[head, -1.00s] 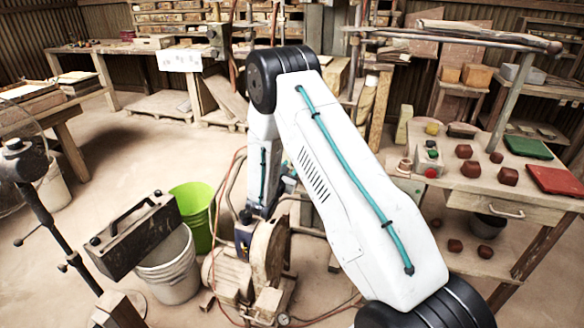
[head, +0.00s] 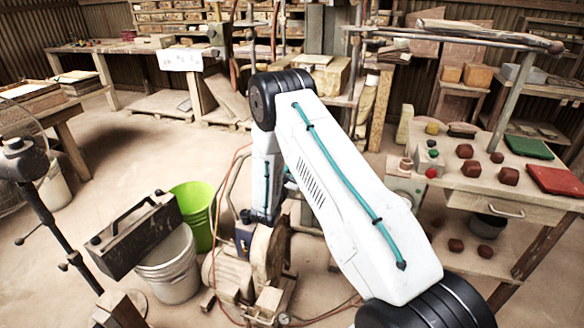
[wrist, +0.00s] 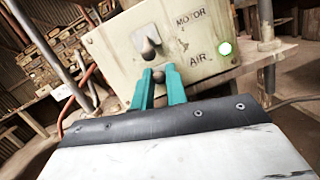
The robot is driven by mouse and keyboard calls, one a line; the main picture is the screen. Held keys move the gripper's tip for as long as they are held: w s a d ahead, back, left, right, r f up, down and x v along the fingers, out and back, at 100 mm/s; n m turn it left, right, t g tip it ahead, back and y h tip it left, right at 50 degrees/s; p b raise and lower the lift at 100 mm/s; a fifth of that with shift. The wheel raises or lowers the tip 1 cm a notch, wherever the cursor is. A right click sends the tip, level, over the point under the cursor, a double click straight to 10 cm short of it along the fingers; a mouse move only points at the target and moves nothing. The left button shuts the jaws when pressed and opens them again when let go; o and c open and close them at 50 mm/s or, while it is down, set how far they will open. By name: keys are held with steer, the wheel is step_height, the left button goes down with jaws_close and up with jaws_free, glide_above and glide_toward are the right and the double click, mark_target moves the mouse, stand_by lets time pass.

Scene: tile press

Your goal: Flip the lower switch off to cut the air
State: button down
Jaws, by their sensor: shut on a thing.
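A cream switch box (wrist: 115,50) fills the upper middle of the wrist view, tilted in the picture. Its upper switch, beside the word MOTOR, has a dark rounded lever (wrist: 149,50). The lower switch, beside the word AIR, shows a brown knob (wrist: 158,76). My gripper (wrist: 158,80) has its two teal fingers on either side of that knob and is shut on it. The lower switch's base is hidden behind the fingers. In the head view my gripper is hidden by my arm.
A grey upright pole (wrist: 62,48) stands left of the switch box. In the head view, a workbench (head: 455,180) with brown lumps stands right of my arm. A motor-driven wheel (head: 268,255), a green bucket (head: 193,205) and a white bucket (head: 170,268) stand left of it.

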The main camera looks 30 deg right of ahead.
steer(key=f+t+h, duration=0.1)
steer(key=h, duration=0.1)
steer(key=shift+f+t+h, duration=0.2)
steer(key=shift+t+h, duration=0.1)
steer(key=c, duration=1.5)
jaws_free()
steer(key=shift+o, duration=0.2)
steer(key=shift+a, duration=0.1)
steer(key=v, duration=0.7)
steer(key=shift+a+f, duration=0.2)
steer(key=shift+o, duration=0.3)
steer(key=shift+s, duration=0.1)
